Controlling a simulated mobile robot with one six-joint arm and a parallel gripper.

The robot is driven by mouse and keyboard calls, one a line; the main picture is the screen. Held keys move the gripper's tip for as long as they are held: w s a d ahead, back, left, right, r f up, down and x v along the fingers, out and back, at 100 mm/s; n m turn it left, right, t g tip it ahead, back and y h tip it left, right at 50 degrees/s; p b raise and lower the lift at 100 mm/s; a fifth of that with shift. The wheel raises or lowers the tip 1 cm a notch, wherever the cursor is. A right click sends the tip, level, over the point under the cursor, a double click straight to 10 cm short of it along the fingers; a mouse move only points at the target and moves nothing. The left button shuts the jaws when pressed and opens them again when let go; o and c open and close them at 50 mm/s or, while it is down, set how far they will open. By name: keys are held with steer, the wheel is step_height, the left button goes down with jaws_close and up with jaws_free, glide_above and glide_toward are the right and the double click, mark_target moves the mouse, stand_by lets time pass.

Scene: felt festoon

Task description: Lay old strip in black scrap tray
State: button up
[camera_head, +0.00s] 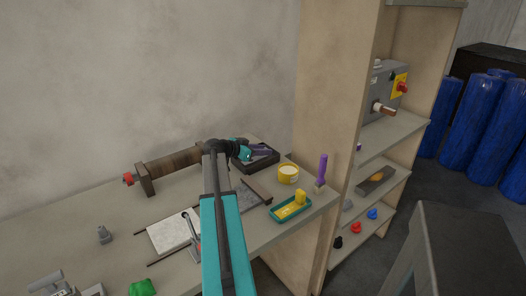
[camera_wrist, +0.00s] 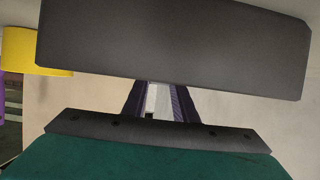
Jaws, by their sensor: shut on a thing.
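The black scrap tray (camera_head: 271,166) sits at the back of the bench against the wall. My gripper (camera_head: 258,152) is over the tray in the head view, low and close to it. In the wrist view its two dark fingers (camera_wrist: 159,100) reach up to a wide, flat dark grey piece (camera_wrist: 172,38), which looks like the old strip and lies crosswise at the fingertips. My gripper is shut on it. The fingers' ends are hidden behind it. I cannot tell whether the strip touches the tray.
A yellow tin (camera_head: 288,174) stands right of the tray, with a purple handle (camera_head: 321,168) beyond. A teal tray (camera_head: 290,208) with a yellow item is nearer the bench edge. A roller (camera_head: 172,164) lies left, a pale slab (camera_head: 172,233) in front. A tall shelf panel bounds the right.

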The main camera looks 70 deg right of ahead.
steer(key=shift+f+b, duration=0.45)
steer(key=shift+b, duration=0.25)
steer(key=o, duration=1)
steer(key=shift+r+p, duration=0.3)
steer(key=shift+p, duration=0.15)
steer(key=shift+r+p, duration=0.5)
steer(key=shift+p, duration=0.3)
steer(key=b+v, duration=0.2)
steer(key=v, duration=1)
steer(key=shift+s+f+b, duration=0.1)
steer(key=shift+f+b, duration=0.05)
steer(key=shift+b, duration=0.2)
